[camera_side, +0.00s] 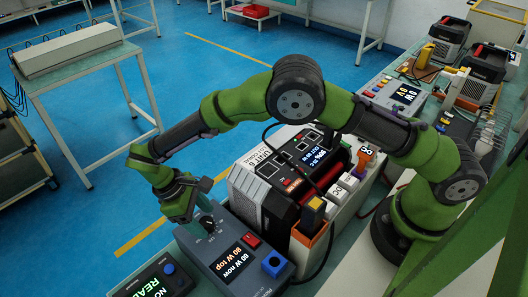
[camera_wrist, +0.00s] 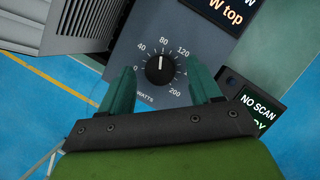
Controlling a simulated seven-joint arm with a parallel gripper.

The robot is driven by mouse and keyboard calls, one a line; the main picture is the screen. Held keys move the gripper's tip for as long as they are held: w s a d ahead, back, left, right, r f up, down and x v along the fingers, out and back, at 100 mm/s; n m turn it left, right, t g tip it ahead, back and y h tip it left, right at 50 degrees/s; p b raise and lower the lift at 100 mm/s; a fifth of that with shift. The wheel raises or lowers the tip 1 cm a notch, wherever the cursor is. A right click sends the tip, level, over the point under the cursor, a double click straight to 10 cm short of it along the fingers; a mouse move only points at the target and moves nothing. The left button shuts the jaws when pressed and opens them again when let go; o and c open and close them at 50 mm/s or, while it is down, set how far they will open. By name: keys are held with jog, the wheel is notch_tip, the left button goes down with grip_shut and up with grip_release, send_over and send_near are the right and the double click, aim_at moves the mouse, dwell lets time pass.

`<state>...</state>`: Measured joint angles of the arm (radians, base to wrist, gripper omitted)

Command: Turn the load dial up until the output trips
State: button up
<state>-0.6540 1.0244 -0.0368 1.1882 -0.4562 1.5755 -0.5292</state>
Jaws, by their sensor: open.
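The load dial (camera_wrist: 160,69) is a black knob with a white pointer on the load box (camera_wrist: 135,40). Its pointer stands at about 80 on a watts scale that runs to 200. My gripper (camera_wrist: 161,72) is open, with one green finger on each side of the dial and a visible gap at both sides. In the side view my gripper (camera_side: 184,205) is at the box's left end, partly covering the dial (camera_side: 208,224). The box's display (camera_side: 235,262) reads 80 W now and 80 W top. The power unit (camera_side: 285,165), labelled UNIT 6, stands behind the box with its screen lit.
A red switch (camera_side: 251,241) and a blue socket (camera_side: 275,264) sit on the load box. A small scanner box (camera_side: 155,278) with a green-lit screen lies to its left; the wrist view shows NO SCAN on it. Cables and an orange holder (camera_side: 310,238) crowd the right side.

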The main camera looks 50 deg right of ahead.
jog(key=shift+d+f, duration=0.1)
jog(key=shift+f, duration=0.2)
jog(key=c, duration=1)
jog(key=m, duration=0.2)
jog(key=m+y, duration=0.1)
jog(key=m, duration=0.1)
jog(key=shift+d+m+g+y, duration=0.1)
jog(key=shift+m+g+y, duration=0.2)
jog(key=shift+m+g, duration=0.1)
jog(key=o, duration=1)
jog(key=shift+r, duration=0.1)
